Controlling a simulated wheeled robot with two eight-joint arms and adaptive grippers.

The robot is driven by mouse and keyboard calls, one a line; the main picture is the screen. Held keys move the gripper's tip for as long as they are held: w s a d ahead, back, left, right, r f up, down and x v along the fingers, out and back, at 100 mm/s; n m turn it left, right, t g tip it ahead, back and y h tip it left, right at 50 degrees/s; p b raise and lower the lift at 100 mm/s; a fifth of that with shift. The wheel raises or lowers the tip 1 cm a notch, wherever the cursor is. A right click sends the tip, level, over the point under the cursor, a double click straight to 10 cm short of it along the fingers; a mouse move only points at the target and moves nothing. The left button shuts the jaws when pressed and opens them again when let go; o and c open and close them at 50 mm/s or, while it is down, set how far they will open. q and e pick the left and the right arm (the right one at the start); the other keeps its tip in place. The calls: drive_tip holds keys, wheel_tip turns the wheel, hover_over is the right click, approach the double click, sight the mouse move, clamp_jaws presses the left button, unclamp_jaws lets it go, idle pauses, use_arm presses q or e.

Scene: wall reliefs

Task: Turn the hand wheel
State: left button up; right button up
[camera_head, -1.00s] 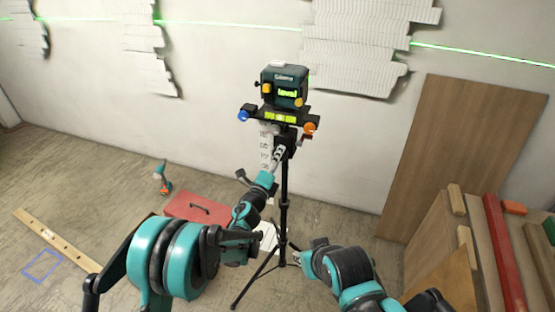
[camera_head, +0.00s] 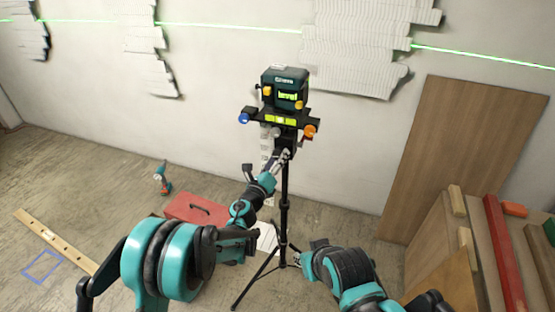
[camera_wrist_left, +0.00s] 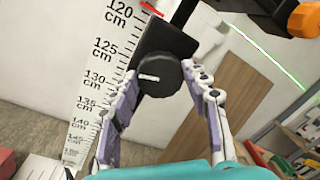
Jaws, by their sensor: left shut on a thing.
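The hand wheel (camera_wrist_left: 160,76) is a dark round knob with a white mark, in the left wrist view. It sits on a dark block on the tripod (camera_head: 284,205), below the teal laser level (camera_head: 284,90). My left gripper (camera_head: 282,157) reaches up to the tripod head in the head view. Its two fingers (camera_wrist_left: 163,82) are shut on the hand wheel, one on each side. The wheel is largely hidden in the head view.
A ruled staff (camera_wrist_left: 92,85) stands behind the tripod. Blue (camera_head: 244,118) and orange (camera_head: 310,130) knobs stick out beside the level. A red toolbox (camera_head: 197,208) and a drill (camera_head: 163,179) are on the floor. Boards (camera_head: 455,160) lean at the right.

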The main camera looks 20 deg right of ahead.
idle(0.3)
use_arm(q)
drive_tip(key=o, duration=1.2)
drive_tip(key=shift+c, duration=0.2)
drive_tip(key=v, duration=1.2)
drive_tip(key=shift+f, duration=0.1)
